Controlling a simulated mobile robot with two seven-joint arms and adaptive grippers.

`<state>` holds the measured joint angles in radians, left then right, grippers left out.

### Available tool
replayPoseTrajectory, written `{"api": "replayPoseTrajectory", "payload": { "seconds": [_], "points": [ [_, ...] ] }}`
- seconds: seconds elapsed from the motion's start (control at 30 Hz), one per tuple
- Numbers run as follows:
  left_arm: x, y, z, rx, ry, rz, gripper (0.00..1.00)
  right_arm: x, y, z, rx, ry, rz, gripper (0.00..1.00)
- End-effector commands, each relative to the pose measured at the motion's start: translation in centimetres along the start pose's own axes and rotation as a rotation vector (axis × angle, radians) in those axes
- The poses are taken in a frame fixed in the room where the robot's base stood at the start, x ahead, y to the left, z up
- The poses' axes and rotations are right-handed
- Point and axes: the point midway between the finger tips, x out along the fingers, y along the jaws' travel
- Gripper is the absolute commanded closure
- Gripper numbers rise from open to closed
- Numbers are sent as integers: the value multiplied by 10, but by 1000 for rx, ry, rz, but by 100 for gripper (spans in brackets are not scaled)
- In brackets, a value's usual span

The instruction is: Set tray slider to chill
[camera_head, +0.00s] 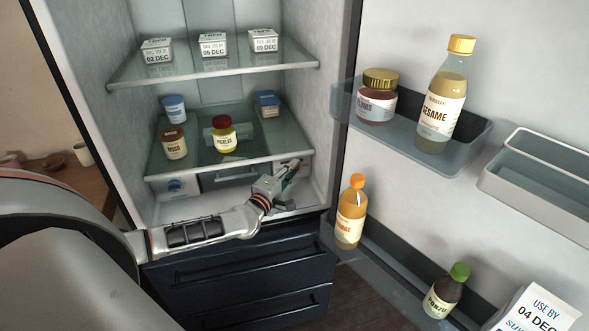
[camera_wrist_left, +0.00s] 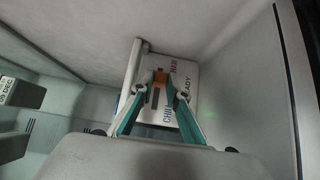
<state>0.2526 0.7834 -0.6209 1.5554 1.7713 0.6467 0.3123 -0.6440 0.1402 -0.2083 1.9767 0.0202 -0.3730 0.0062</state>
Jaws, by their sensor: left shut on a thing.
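My left gripper (camera_head: 290,180) reaches into the lower part of the open fridge, below the glass shelves. In the left wrist view its teal fingers (camera_wrist_left: 160,85) are closed on a small orange slider knob (camera_wrist_left: 161,76). The knob sits at the upper end of a dark slot (camera_wrist_left: 155,98) on a pale tray panel (camera_wrist_left: 187,72). Printed words on the panel run sideways; "CHILL" seems to stand beside the lower part of the slot, partly covered by a finger. In the head view the gripper hides the slider. My right gripper is not in view.
A glass shelf (camera_head: 165,172) with several jars and tubs is just above my left arm. Dark drawers (camera_head: 235,275) lie below it. The open door at right holds a door bin (camera_head: 470,150) and bottles, including an orange one (camera_head: 350,215) near the gripper.

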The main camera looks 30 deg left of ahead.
Motion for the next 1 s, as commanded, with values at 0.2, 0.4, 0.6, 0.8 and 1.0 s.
{"api": "replayPoseTrajectory", "payload": {
  "seconds": [0.2, 0.4, 0.6, 0.8, 1.0],
  "points": [
    [-19, 0, -19, 2, 0, -2, 100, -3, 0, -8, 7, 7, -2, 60],
    [-20, -1, -20, 2, 1, -3, 100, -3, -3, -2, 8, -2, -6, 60],
    [-20, -1, -20, 1, 1, -3, 78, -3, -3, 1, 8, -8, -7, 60],
    [-20, -1, -19, 1, 0, -2, 78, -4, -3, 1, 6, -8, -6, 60],
    [-32, -2, -19, 2, -1, -4, 78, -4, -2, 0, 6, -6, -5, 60]
  ]
}}
